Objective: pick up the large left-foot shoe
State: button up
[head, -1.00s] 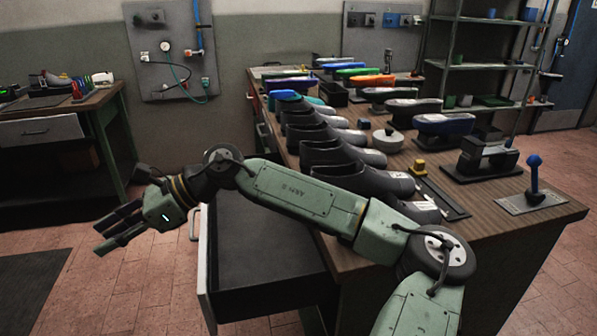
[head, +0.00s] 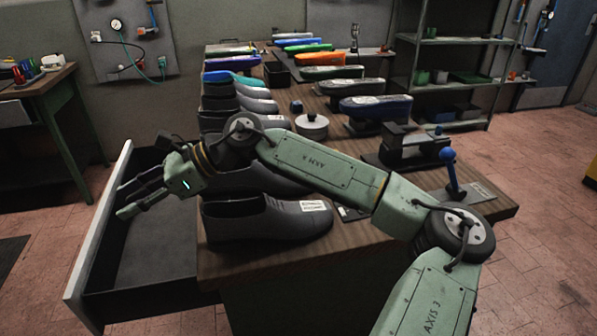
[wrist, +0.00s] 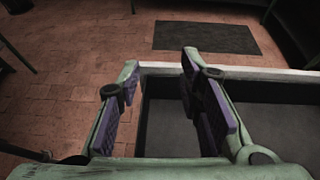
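A row of several dark grey shoes stands along the left side of the wooden bench (head: 350,238). The nearest shoe (head: 262,222) looks the largest and bears a white label (head: 313,206) on its toe; I cannot read its print. Another shoe (head: 262,181) behind it is partly hidden by my arm. I cannot tell left-foot from right-foot shoes. My gripper (head: 130,200) is open and empty, left of the shoes and above the open drawer. In the wrist view its two fingers stand apart (wrist: 160,75) with nothing between them.
The pulled-out drawer (head: 150,250) looks empty and juts left from the bench. A round pale tin (head: 312,126), coloured soles on stands, a dark press (head: 405,147) and a blue-knobbed lever (head: 450,170) occupy the bench. A dark mat (wrist: 205,37) lies on the floor.

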aim_at(248, 177)
jog(key=i+l, duration=0.1)
jog(key=l, duration=0.3)
jog(key=i+l+z, duration=0.1)
jog(key=l, duration=0.25)
jog(key=i+l, duration=0.1)
jog(key=l, duration=0.3)
jog(key=i+l, duration=0.3)
jog(key=l, duration=0.1)
